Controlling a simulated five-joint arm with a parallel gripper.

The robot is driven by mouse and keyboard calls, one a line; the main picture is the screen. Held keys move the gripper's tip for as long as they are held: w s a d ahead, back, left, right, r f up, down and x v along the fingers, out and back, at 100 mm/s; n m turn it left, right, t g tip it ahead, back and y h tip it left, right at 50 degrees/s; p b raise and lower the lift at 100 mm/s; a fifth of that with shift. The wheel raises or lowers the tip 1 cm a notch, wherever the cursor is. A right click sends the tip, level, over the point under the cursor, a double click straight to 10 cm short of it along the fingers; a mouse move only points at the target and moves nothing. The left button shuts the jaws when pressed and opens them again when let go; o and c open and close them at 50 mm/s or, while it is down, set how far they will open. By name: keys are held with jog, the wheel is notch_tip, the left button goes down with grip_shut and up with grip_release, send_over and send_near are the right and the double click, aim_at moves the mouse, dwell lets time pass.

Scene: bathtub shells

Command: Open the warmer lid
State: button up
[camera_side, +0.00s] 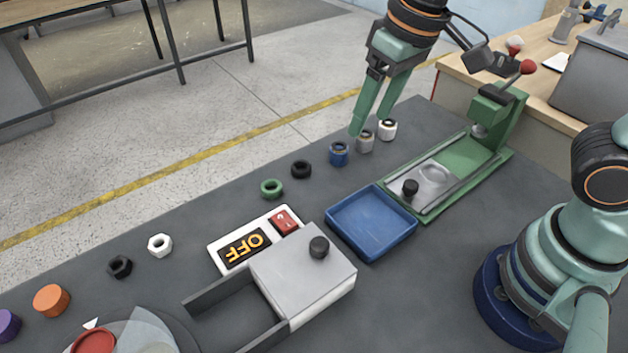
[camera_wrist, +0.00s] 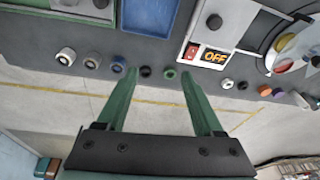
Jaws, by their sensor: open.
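The warmer is a grey box with a flat lid (camera_side: 300,270) and a black knob (camera_side: 319,246) on top, at the lower middle of the side view. Two dark rails (camera_side: 225,285) stick out from its left side. The lid shows at the top of the wrist view (camera_wrist: 230,22), with its knob (camera_wrist: 213,21). A panel (camera_side: 243,248) beside it reads OFF and has a red switch (camera_side: 285,222). My gripper (camera_side: 372,119) is open and empty, apart from the warmer, near the table's far edge. Its two green fingers (camera_wrist: 158,76) point toward the table in the wrist view.
A blue tray (camera_side: 371,222) lies between the warmer and a green press (camera_side: 460,178). Several rings and nuts, including a blue one (camera_side: 339,154) and a green one (camera_side: 271,188), line the table's far side. A round clear-covered device (camera_side: 140,335) stands at lower left.

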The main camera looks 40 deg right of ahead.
aim_at(320, 245)
jog(key=s+a+f+n+g+h, duration=0.1)
jog(key=s+a+f, duration=0.1)
jog(key=a, duration=0.4)
jog(key=s+a+f+g, duration=0.2)
jog(key=a, duration=0.4)
notch_tip(320, 245, down, 12)
jog(key=shift+w+f, duration=0.1)
grip_shut()
dwell(1.1)
